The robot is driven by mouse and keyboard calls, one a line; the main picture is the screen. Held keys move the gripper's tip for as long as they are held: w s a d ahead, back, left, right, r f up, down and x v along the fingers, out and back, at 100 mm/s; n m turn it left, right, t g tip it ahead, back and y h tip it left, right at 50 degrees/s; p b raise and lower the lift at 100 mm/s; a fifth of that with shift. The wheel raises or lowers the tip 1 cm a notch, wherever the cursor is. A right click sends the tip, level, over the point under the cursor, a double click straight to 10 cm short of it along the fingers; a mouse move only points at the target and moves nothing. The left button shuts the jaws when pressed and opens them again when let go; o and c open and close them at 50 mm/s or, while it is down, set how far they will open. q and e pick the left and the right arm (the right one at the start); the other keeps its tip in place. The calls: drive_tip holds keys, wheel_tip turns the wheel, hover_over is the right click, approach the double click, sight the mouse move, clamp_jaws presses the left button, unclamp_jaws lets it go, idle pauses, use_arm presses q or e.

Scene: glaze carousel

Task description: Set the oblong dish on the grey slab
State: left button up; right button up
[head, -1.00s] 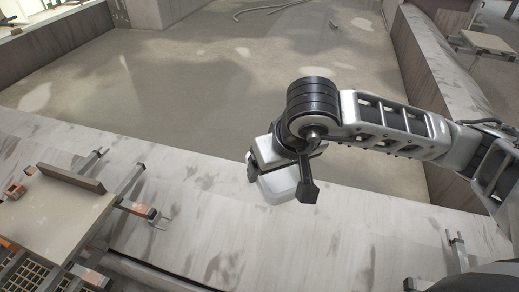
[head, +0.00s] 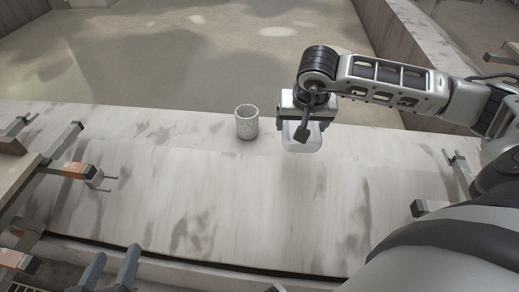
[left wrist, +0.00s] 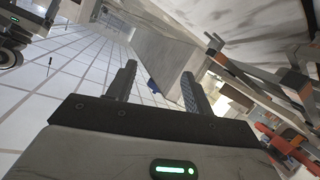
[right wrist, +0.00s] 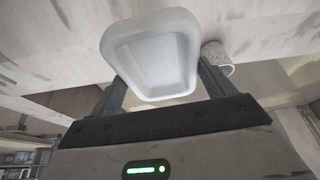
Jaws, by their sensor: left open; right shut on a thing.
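The oblong dish is white with rounded corners. It shows small in the head view (head: 302,138) and large in the right wrist view (right wrist: 152,55), where I see into its empty hollow. My right gripper (right wrist: 163,88) is shut on the dish and holds it above the pale stained ledge. My left gripper (head: 112,268) is open and empty at the lower left of the head view; its two fingers stand apart in the left wrist view (left wrist: 158,80). A board (head: 12,190) is cut off at the left edge; I cannot tell whether it is the grey slab.
A speckled grey cup (head: 247,121) stands upright on the ledge (head: 200,195), left of the dish. It also shows behind the dish in the right wrist view (right wrist: 216,55). Metal bracket arms (head: 88,174) reach over the ledge from the left. The middle of the ledge is clear.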

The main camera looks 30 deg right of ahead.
sight(310, 128)
drive_tip(key=shift+m, duration=0.5)
drive_tip(key=d+f+b, duration=0.1)
drive_tip(key=f, duration=0.1)
drive_tip(key=d+f+b, duration=0.1)
drive_tip(key=d, duration=0.1)
drive_tip(key=shift+f, duration=0.35)
drive_tip(key=shift+w+d+f, duration=0.2)
drive_tip(key=w+d+f+b, duration=0.3)
drive_tip(key=w+d+f, duration=0.1)
drive_tip(key=w+d+f+b, duration=0.2)
drive_tip(key=w+d+f, duration=0.2)
drive_tip(key=w, duration=0.1)
drive_tip(key=shift+d+f+b, duration=0.25)
drive_tip(key=shift+b, duration=0.15)
drive_tip(key=shift+w+d+f, duration=0.25)
drive_tip(key=shift+w+f, duration=0.05)
drive_tip(key=shift+f, duration=0.1)
wheel_tip(310, 128, down, 3)
drive_tip(key=shift+w+d+f+b, duration=0.1)
drive_tip(key=shift+w+b, duration=0.05)
drive_tip(key=shift+b, duration=1.05)
drive_tip(key=shift+f, duration=0.1)
use_arm(q)
wheel_tip(310, 128, up, 6)
drive_tip(key=w+m+t+h, duration=0.2)
drive_tip(key=t+h, duration=0.2)
drive_tip(key=t, duration=0.1)
drive_tip(key=shift+w+d+f, duration=0.2)
drive_tip(key=shift+d, duration=0.25)
